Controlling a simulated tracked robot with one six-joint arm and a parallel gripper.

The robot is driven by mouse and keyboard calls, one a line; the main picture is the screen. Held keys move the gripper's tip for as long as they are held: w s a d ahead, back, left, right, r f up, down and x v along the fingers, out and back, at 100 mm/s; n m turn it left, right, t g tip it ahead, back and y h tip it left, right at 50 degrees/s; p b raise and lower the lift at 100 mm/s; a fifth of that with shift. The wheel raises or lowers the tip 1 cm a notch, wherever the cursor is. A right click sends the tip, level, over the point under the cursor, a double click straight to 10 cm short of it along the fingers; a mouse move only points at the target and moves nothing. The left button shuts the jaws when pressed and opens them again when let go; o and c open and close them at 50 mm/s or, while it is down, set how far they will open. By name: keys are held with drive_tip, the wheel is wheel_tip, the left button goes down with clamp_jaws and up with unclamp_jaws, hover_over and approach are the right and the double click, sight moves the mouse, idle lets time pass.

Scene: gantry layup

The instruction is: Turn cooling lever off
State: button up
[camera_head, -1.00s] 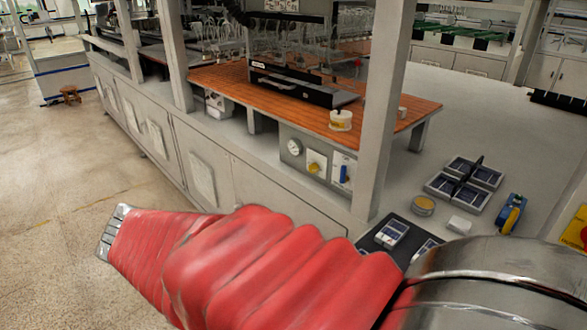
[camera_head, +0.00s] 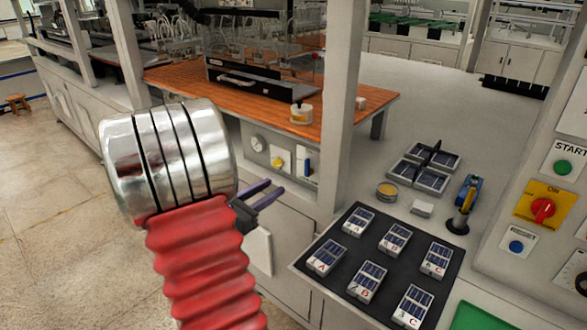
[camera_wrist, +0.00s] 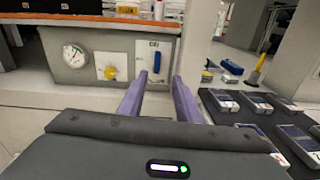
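A blue lever (camera_head: 307,165) stands upright on a white plate on the grey side panel below the wooden bench top. It also shows in the wrist view (camera_wrist: 157,63), ahead of my fingertips and roughly in line with the gap between them. The label above it is too small to read. My gripper (camera_head: 273,187) is open and empty, with two purple fingers pointing at the panel. In the wrist view my gripper (camera_wrist: 160,79) appears apart from the lever and a little lower than it.
A yellow knob (camera_head: 277,163) and a round white gauge (camera_head: 258,143) sit left of the lever. A white post (camera_head: 344,120) rises just right of it. A black mat (camera_head: 395,235) with several lettered panel pieces lies at right. A control panel (camera_head: 545,200) stands far right.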

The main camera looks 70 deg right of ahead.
sight(305, 164)
drive_tip(key=shift+d+f+n+h, duration=0.2)
drive_tip(key=shift+d+n+h, duration=0.1)
drive_tip(key=shift+d+n, duration=0.3)
drive_tip(key=shift+d, duration=0.15)
drive_tip(key=x, duration=1.3)
drive_tip(key=shift+s+d+f, duration=0.1)
drive_tip(key=shift+d, duration=0.2)
clamp_jaws()
drive_tip(key=shift+a, duration=0.25)
drive_tip(key=shift+d, duration=0.15)
